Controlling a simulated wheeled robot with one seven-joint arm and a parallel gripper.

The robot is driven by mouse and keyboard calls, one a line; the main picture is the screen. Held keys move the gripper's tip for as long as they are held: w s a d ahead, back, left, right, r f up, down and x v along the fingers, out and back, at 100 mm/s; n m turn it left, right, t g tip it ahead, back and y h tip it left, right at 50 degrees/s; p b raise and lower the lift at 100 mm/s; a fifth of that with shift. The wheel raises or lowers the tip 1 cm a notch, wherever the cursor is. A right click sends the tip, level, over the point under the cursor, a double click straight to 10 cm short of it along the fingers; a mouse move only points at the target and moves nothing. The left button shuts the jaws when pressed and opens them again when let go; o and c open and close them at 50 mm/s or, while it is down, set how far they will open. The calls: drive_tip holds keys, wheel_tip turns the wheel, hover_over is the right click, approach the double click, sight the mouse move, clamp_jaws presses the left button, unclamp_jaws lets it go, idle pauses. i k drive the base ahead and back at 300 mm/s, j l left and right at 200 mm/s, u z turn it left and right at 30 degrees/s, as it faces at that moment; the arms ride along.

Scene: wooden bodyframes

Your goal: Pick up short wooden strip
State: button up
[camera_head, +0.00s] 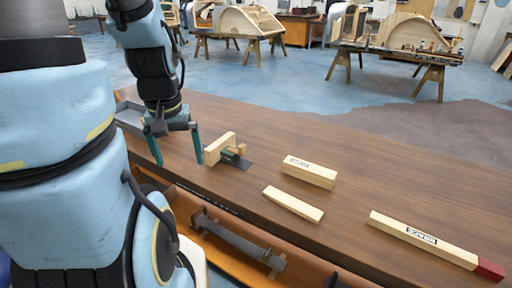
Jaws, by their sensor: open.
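A short, flat, pale wooden strip (293,204) lies on the brown workbench (370,165), near its front edge. It lies in front of a short thick wooden block (310,172) with dark print on it. My gripper (176,152) hangs over the left part of the bench, left of the strip and well apart from it. Its two teal fingers are spread wide with nothing between them. Whether the fingertips touch the bench, I cannot tell.
A wooden tool with a dark plate (228,151) stands just right of my gripper. A long printed wooden bar with a red end (425,241) lies at the right. A grey tray (130,114) is at the left end. Below the front edge is a lower shelf with a dark bar (237,241).

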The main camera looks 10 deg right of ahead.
sight(313, 213)
drive_tip(key=k+l+u, duration=0.35)
drive_tip(key=k+l, duration=0.2)
drive_tip(key=l, duration=0.25)
drive_tip(key=k+l+u, duration=0.4)
drive_tip(key=k+l, duration=0.25)
